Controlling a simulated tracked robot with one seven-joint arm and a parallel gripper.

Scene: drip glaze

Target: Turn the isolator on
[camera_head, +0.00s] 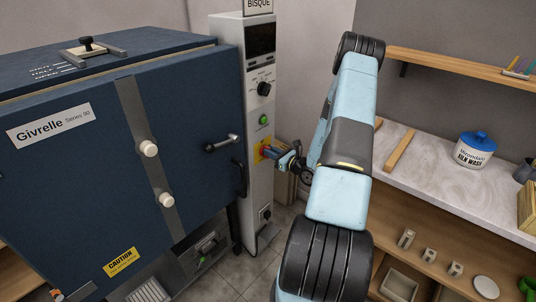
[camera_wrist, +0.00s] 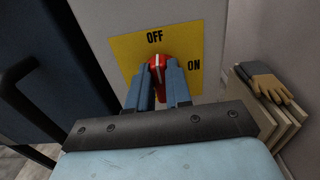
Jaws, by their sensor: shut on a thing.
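The isolator is a red rotary knob (camera_wrist: 157,64) on a yellow plate (camera_wrist: 126,47) marked OFF at the top and ON at the right. The white line on the knob points up, toward OFF. My gripper (camera_wrist: 159,76) is shut on the red knob, with one blue finger on each side of it; the fingers hide the knob's lower part. In the head view, the yellow plate (camera_head: 257,156) is on the front of the grey control column (camera_head: 258,195), and my gripper (camera_head: 272,153) reaches it from the right.
A blue kiln (camera_head: 90,180) with a door handle (camera_head: 222,143) stands left of the column. A dark handle (camera_wrist: 25,95) is near my gripper's left. Boards with gloves (camera_wrist: 267,86) on top stand at the right. A shelf (camera_head: 440,185) holds a kiln wash jar (camera_head: 475,152).

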